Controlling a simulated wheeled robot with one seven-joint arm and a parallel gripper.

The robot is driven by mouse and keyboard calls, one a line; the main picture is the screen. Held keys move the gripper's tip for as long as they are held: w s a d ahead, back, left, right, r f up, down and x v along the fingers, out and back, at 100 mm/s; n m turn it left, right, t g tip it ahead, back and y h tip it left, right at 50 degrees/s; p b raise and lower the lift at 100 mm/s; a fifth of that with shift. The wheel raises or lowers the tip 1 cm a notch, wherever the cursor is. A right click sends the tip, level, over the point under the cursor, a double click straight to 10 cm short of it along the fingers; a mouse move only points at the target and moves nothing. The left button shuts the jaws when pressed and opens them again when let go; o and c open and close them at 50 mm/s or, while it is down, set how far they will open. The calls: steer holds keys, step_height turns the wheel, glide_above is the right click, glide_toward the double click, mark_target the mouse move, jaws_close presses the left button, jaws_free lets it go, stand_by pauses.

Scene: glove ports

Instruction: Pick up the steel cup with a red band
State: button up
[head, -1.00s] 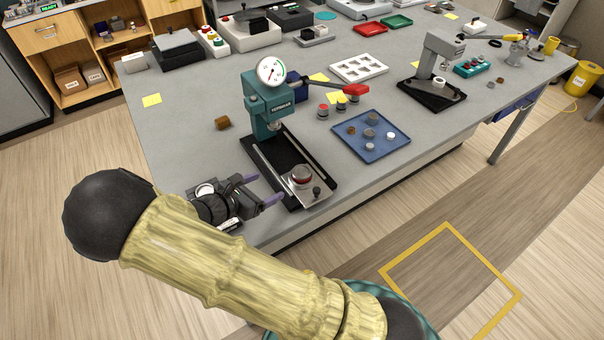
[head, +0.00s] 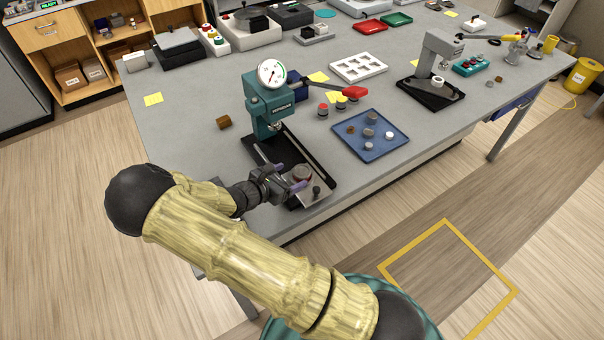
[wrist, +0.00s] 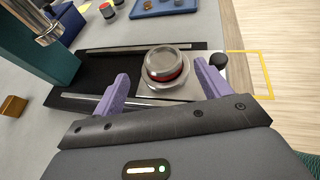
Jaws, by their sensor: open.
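The steel cup with a red band (wrist: 166,66) sits on the silver sliding plate of the teal press in the wrist view. In the head view the cup (head: 302,173) is partly hidden by my gripper. My gripper (head: 291,178) is open, with its purple fingers pointing at the cup. In the wrist view the two fingertips (wrist: 162,70) stand on either side of the cup's near part, with a gap to it on the left. I cannot tell whether either finger touches it.
The teal press (head: 268,105) with its dial stands behind the cup. A black knob (wrist: 219,60) rises from the plate close to the right finger. A blue tray (head: 370,148) with several small parts lies to the right.

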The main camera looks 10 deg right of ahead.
mark_target(305, 169)
steer(key=p+x, duration=0.2)
steer(key=x, duration=0.2)
steer(key=shift+w+d, duration=0.1)
steer(key=shift+d, duration=0.35)
steer(key=c, duration=1.4)
steer(key=shift+r+b, duration=1.2)
steer(key=shift+r, duration=3.85)
